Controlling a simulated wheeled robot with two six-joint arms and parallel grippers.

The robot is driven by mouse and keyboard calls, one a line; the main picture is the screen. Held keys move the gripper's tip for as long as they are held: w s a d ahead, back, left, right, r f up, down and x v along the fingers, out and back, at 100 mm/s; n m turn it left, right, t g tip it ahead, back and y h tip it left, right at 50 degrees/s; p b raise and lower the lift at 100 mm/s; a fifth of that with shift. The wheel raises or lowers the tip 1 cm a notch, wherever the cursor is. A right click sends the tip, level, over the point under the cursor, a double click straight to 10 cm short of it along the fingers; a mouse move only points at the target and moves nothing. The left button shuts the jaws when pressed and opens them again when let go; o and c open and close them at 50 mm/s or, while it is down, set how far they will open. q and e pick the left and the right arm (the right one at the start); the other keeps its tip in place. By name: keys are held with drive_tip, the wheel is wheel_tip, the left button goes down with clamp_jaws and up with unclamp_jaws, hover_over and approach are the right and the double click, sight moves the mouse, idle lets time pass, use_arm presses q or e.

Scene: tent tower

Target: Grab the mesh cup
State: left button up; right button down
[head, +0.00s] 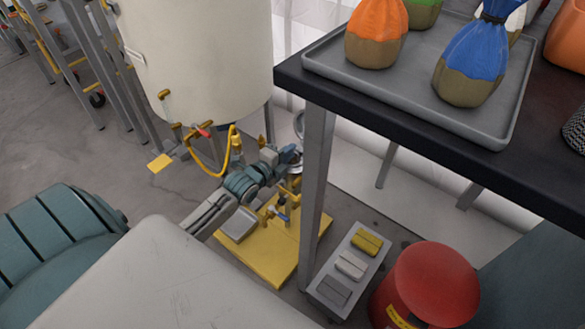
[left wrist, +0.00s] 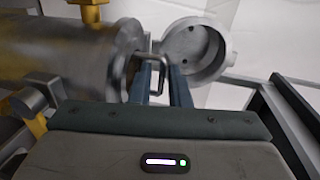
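In the left wrist view a grey metal cylinder (left wrist: 75,65) lies with its open end facing right. A bent metal loop handle (left wrist: 152,60) sticks out of that end; it may belong to the mesh cup, but no mesh shows there. My left gripper (left wrist: 163,75) has its two fingers apart, with part of the loop between them; I see no clear grip on it. In the head view my left gripper (head: 290,158) is low beside the table leg, at the piping under the tank. My right gripper is not in view.
A round metal lid (left wrist: 195,50) hangs open right of the cylinder. A cream tank (head: 200,60) stands above. The dark table (head: 400,125) and its leg (head: 315,190) are close on the right. A red bin (head: 430,285) and a dark mesh-like object (head: 575,128) are farther right.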

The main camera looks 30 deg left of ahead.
use_arm(q)
clamp_jaws()
